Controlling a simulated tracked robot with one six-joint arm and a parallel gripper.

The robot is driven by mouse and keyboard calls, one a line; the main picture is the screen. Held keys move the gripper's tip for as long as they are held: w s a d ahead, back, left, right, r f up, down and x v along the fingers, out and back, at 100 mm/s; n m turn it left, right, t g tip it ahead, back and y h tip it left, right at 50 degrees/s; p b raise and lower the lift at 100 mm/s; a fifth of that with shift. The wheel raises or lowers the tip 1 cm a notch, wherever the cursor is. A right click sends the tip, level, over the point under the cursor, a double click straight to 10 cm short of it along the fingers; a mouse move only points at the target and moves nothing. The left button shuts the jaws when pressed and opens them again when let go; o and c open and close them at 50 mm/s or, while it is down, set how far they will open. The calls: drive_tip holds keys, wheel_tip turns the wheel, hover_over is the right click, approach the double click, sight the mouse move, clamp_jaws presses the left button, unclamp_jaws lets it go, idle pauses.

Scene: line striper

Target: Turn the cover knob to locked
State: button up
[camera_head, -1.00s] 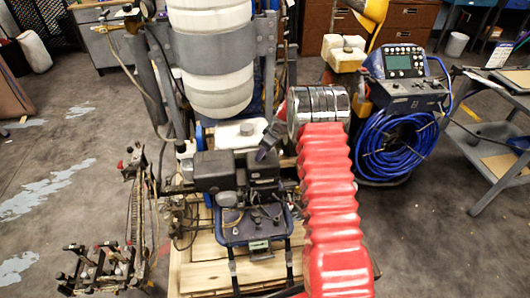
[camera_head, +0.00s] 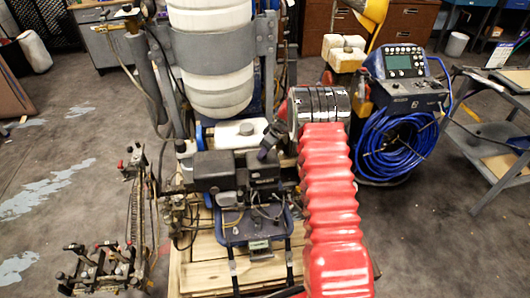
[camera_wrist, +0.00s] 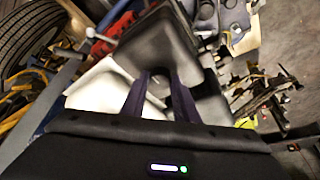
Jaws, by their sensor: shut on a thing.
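The line striper's engine has a black cover (camera_head: 220,172) at the centre of the head view, with a white tank (camera_head: 232,134) behind it. My gripper (camera_head: 266,154) reaches down from the right to the right rear of this cover. In the wrist view the two dark fingers of my gripper (camera_wrist: 163,88) point at the dark cover beside the white tank (camera_wrist: 105,92). My gripper is shut on the cover knob. The knob is mostly hidden by the fingers, and its locked or unlocked mark cannot be read.
A large white ribbed tank (camera_head: 212,60) stands behind the engine. A blue coiled hose (camera_head: 392,148) hangs on a machine at the right, by a grey cart (camera_head: 490,150). A lever rack (camera_head: 100,268) stands at lower left. Open floor lies left.

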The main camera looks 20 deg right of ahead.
drive_tip(key=n, duration=0.2)
drive_tip(key=n+g+y, duration=0.1)
drive_tip(key=shift+w+d+f+n, duration=0.1)
drive_tip(key=shift+w+d+n, duration=0.1)
drive_tip(key=shift+n, duration=0.2)
drive_tip(key=n+g, duration=0.1)
drive_tip(key=n, duration=0.2)
drive_tip(key=shift+n+y, duration=0.3)
drive_tip(key=n, duration=0.1)
drive_tip(key=n+g, duration=0.2)
drive_tip(key=n, duration=0.1)
drive_tip(key=shift+w, duration=0.25)
drive_tip(key=shift+n, duration=0.5)
drive_tip(key=shift+w+n+g, duration=0.1)
drive_tip(key=shift+n+g, duration=0.6)
drive_tip(key=shift+n, duration=0.5)
drive_tip(key=o, duration=1.1)
drive_tip(key=shift+c, duration=0.2)
